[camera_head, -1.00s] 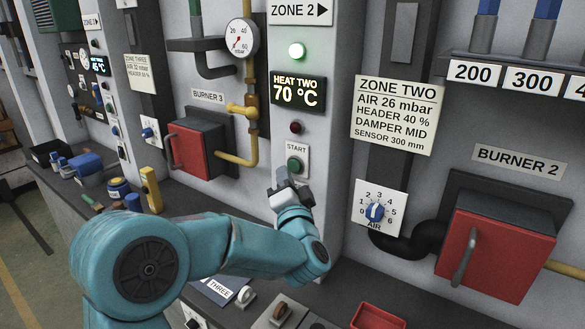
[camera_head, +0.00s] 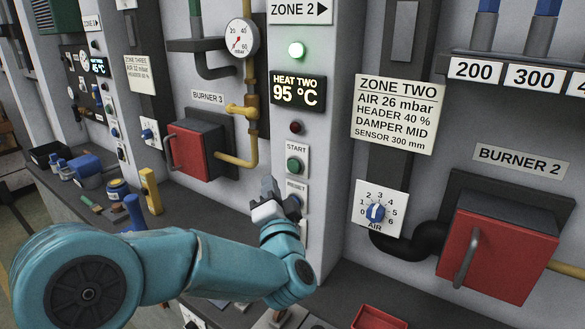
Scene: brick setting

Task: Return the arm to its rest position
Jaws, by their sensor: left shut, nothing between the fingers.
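My left arm comes in from the lower left. Its left gripper (camera_head: 272,196) is shut and empty, pointing up in front of the zone two column. It is left of the green START button (camera_head: 294,165) and close to the RESET plate (camera_head: 296,190), which it partly covers. I cannot tell whether it touches the panel. The green lamp (camera_head: 296,49) is lit. The display (camera_head: 297,92) reads HEAT TWO 95 °C. My right gripper does not show.
The AIR dial (camera_head: 376,213) and red Burner 2 box (camera_head: 495,245) stand to the right. The red Burner 3 box (camera_head: 190,150) is behind on the left. A red tray (camera_head: 378,317) sits at the bottom.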

